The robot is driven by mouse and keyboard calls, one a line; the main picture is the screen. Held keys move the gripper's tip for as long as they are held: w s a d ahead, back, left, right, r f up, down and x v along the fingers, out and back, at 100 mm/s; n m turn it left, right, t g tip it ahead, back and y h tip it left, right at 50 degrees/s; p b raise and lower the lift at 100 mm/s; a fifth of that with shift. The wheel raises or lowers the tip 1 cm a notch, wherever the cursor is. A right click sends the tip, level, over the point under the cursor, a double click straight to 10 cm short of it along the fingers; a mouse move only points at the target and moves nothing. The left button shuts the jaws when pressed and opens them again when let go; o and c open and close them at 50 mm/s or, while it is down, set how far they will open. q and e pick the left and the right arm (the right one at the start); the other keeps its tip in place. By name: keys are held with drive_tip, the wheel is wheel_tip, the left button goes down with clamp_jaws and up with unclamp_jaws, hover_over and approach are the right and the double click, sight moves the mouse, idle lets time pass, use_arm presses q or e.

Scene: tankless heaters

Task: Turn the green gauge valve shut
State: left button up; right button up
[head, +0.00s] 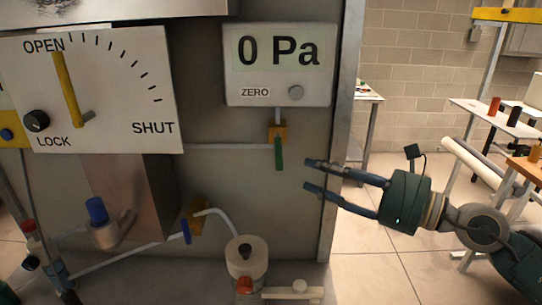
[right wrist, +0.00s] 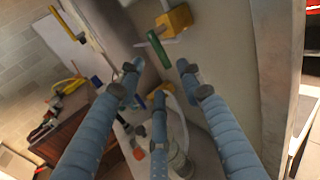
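The green gauge valve is a green lever (head: 278,154) on a yellow-brass body (head: 277,131), below the pressure gauge (head: 278,64) reading 0 Pa. The lever hangs straight down in the head view. My right gripper (head: 312,175) is just right of the lever and slightly lower, with its fingers apart and empty. In the right wrist view the green lever (right wrist: 158,49) and its brass body (right wrist: 173,20) show beyond the open fingertips, with no clear contact. A dark teal shape at the lower left of the head view may be my left gripper; its fingers cannot be made out.
A white OPEN/SHUT dial panel (head: 90,90) with a yellow pointer is at the left. A blue-handled valve (head: 186,231), a blue knob (head: 97,210) and a round cream fitting (head: 246,255) sit lower. A metal post (head: 345,110) edges the panel; floor is open to its right.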

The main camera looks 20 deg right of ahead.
sight(280, 161)
use_arm(q)
drive_tip(key=s+d+r+g+p, duration=0.1)
drive_tip(key=s+d+r+p, duration=0.1)
drive_tip(key=s+d, duration=0.3)
use_arm(e)
drive_tip(key=p+x, duration=0.1)
drive_tip(key=x, duration=0.1)
drive_tip(key=p+x, duration=0.1)
drive_tip(key=x, duration=0.1)
drive_tip(key=p+x, duration=0.1)
drive_tip(key=x, duration=0.2)
drive_tip(key=shift+r, duration=0.35)
drive_tip(key=shift+p+x, duration=0.55)
drive_tip(key=shift+x, duration=0.55)
drive_tip(key=shift+w+a+f, duration=0.2)
drive_tip(key=shift+w+f, duration=0.1)
drive_tip(key=shift+w+a, duration=0.1)
drive_tip(key=shift+a, duration=0.05)
drive_tip(key=shift+f, duration=0.1)
drive_tip(key=c, duration=0.7)
clamp_jaws()
use_arm(q)
drive_tip(key=a+r, duration=0.1)
drive_tip(key=w+a+r, duration=0.1)
drive_tip(key=r, duration=0.1)
drive_tip(key=a+r, duration=0.1)
drive_tip(key=shift+w+r, duration=0.15)
drive_tip(key=shift+w, duration=0.15)
